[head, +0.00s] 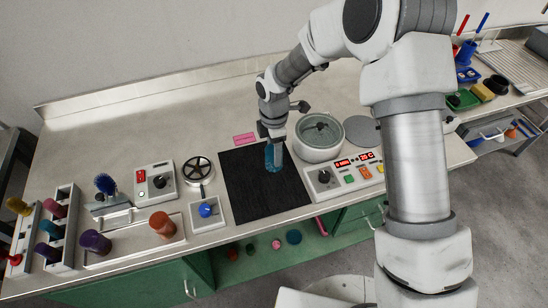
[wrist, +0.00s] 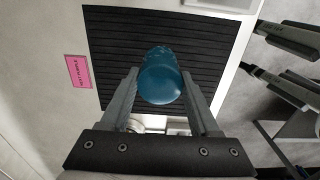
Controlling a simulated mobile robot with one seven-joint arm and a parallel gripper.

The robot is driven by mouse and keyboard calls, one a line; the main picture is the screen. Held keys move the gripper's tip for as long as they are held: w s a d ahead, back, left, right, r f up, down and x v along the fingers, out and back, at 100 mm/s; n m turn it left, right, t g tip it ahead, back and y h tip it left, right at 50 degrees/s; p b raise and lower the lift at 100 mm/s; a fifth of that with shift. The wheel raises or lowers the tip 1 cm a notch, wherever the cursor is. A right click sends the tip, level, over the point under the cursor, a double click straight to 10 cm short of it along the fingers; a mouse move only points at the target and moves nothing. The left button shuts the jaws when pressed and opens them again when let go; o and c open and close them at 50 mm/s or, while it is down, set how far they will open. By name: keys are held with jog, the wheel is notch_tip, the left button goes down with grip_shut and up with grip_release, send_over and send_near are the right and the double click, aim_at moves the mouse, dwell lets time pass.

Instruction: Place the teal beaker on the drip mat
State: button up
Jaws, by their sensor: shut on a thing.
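The teal beaker (head: 273,160) is in my gripper (head: 272,143), over the right part of the black drip mat (head: 250,190) on the bench. In the wrist view the beaker (wrist: 161,82) sits between the two grey fingers, which are shut on it. The ribbed mat (wrist: 110,40) shows behind and around it there. I cannot tell whether the beaker's base touches the mat or hangs a little above it.
A round grey pot (head: 319,138) with a control panel (head: 350,172) stands close to the mat's right. A black ring device (head: 198,170) and a blue-knobbed box (head: 207,209) stand to its left. A pink label (head: 245,139) lies behind the mat. The mat's front part is clear.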

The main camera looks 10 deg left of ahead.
jog(key=shift+f, duration=1.95)
jog(key=shift+f, duration=0.2)
jog(key=o, duration=1.3)
jog(key=shift+o, duration=0.2)
jog(key=shift+r, duration=0.1)
